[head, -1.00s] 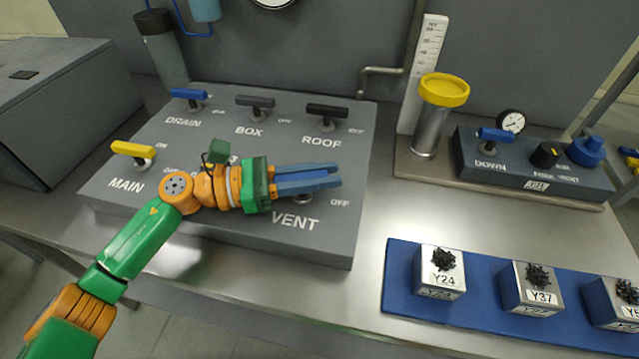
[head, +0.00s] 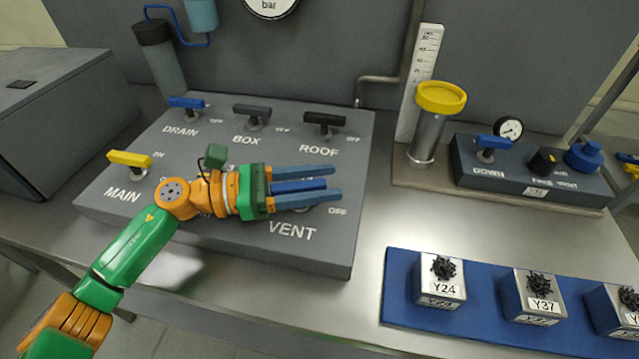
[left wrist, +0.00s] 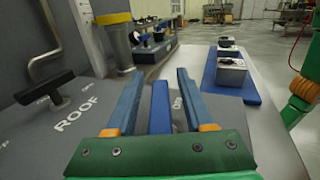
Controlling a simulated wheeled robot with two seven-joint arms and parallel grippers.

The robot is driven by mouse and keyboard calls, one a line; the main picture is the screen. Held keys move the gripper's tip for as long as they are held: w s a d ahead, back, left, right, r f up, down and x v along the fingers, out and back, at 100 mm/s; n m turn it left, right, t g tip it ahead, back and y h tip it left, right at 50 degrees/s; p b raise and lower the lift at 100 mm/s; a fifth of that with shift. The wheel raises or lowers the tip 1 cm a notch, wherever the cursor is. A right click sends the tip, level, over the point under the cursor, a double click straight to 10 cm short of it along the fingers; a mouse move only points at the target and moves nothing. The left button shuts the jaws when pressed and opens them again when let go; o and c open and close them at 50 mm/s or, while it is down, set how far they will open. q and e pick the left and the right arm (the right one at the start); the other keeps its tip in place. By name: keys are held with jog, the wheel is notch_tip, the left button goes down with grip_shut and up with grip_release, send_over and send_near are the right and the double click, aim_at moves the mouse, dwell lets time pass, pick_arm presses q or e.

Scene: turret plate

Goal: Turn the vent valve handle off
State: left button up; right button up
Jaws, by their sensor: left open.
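The vent valve handle (head: 298,186) is a blue bar above the VENT label on the grey valve panel (head: 200,225). My left gripper (head: 338,183) is open, with one blue finger on each side of the handle. In the left wrist view the handle (left wrist: 160,108) lies between the two fingers (left wrist: 157,80), roughly parallel to them, with small gaps on both sides. My right gripper is not in view.
Other handles stand on the panel: yellow MAIN (head: 130,159), blue DRAIN (head: 187,102), black BOX (head: 252,111) and ROOF (head: 325,118). To the right are a yellow-topped cylinder (head: 428,130), a control box (head: 530,175) and a blue mat (head: 400,295) with metal blocks.

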pick_arm(q)
notch_tip(320, 180, up, 3)
jog(key=shift+f+b, duration=0.2)
jog(key=shift+b, duration=0.4)
jog(key=s+a+r, duration=0.1)
jog(key=s+r, duration=0.9)
jog(key=s, duration=0.4)
jog(key=shift+b, duration=0.35)
jog(key=shift+w+a, duration=0.1)
